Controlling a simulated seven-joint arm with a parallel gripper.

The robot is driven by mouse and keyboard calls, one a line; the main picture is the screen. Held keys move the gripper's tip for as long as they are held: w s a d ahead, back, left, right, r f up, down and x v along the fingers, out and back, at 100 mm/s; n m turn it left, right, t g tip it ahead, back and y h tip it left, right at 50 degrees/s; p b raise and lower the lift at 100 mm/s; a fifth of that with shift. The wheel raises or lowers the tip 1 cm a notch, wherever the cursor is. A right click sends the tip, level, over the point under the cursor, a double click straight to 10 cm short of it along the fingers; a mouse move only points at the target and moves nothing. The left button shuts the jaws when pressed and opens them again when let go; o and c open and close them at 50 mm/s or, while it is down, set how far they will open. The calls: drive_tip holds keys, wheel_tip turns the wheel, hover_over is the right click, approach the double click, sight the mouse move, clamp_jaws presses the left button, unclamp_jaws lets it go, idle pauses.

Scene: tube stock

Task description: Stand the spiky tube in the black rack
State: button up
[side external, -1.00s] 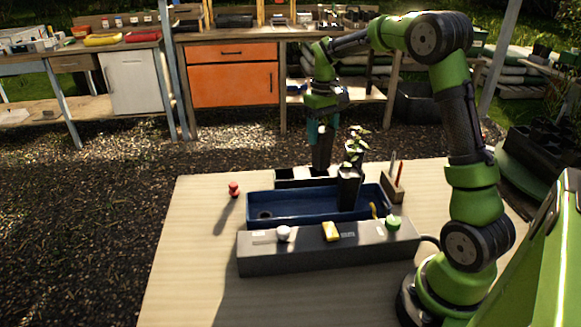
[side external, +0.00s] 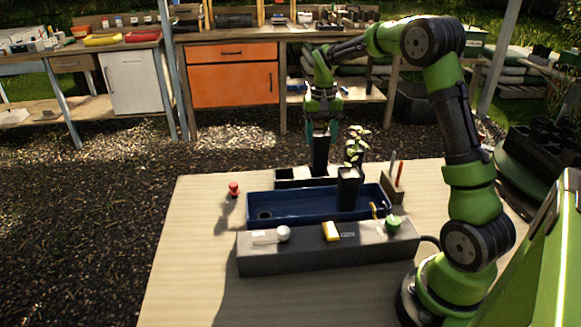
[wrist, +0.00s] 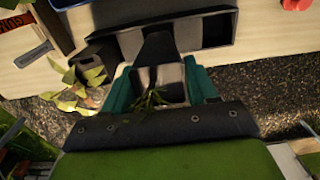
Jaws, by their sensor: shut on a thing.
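The spiky tube (side external: 320,153) is a dark, upright pot with thin green spiky leaves, which show in the wrist view (wrist: 152,99). My gripper (side external: 321,131) is shut on its upper part, with one teal finger on each side. The black rack (side external: 287,183) lies behind the blue tray on the table, and it also shows in the wrist view (wrist: 205,55) with open compartments. The tube's lower end is at the rack, overlapping it in both views. I cannot tell whether it is inside a compartment or just above.
A wooden block with pens (side external: 393,188) is at right. A grey box (side external: 290,256) lies in front. A red knobbed object (side external: 234,189) stands left; the table's left is clear.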

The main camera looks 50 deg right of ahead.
sight(320, 152)
drive_tip(key=shift+f, duration=2.5)
drive_tip(key=shift+f, duration=0.3)
drive_tip(key=o, duration=1.2)
wheel_tip(320, 152, up, 17)
drive_tip(key=shift+f, duration=0.1)
